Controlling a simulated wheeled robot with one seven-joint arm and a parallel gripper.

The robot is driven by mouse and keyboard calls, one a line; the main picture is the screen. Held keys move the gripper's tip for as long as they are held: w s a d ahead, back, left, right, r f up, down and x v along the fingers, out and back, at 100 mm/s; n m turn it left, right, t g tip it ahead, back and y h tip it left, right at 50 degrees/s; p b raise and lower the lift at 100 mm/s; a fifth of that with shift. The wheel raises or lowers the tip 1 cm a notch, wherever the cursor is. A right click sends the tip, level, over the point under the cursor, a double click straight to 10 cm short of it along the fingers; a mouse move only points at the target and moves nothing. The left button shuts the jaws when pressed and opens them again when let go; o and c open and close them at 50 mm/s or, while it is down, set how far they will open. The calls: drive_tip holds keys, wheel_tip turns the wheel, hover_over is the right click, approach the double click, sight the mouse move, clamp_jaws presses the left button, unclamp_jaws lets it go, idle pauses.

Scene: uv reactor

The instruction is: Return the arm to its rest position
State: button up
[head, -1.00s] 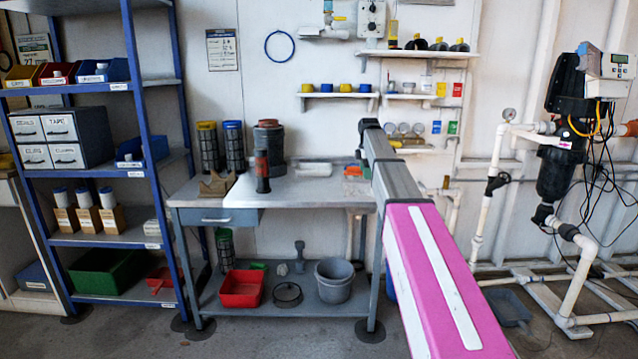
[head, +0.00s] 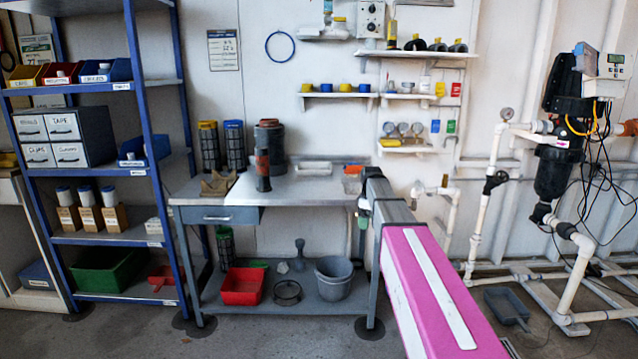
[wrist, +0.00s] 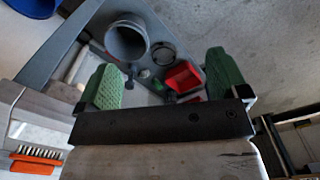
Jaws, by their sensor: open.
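My pink and grey arm reaches forward from the lower right in the head view, its far end beside the right end of the metal workbench (head: 310,187). In the wrist view my gripper (wrist: 172,85) has its two green-padded fingers wide apart with nothing between them. Behind them the bench's lower shelf shows, with a grey bucket (wrist: 127,40) and a red bin (wrist: 184,76). The fingers themselves do not show clearly in the head view.
A blue shelving rack (head: 140,120) with bins stands at the left. A dark cylinder (head: 262,170) stands on the bench. White pipes with a black reactor housing (head: 556,170) stand at the right. Wall shelves (head: 420,54) hang above. Some floor is clear in front.

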drive_tip(key=s+f+m, duration=0.6)
drive_tip(key=s+f, duration=0.3)
drive_tip(key=s, duration=0.5)
drive_tip(key=s+f+m, duration=0.5)
drive_tip(key=s+f, duration=0.5)
drive_tip(key=s, duration=0.4)
drive_tip(key=shift+s+m, duration=0.3)
drive_tip(key=shift+m, duration=0.1)
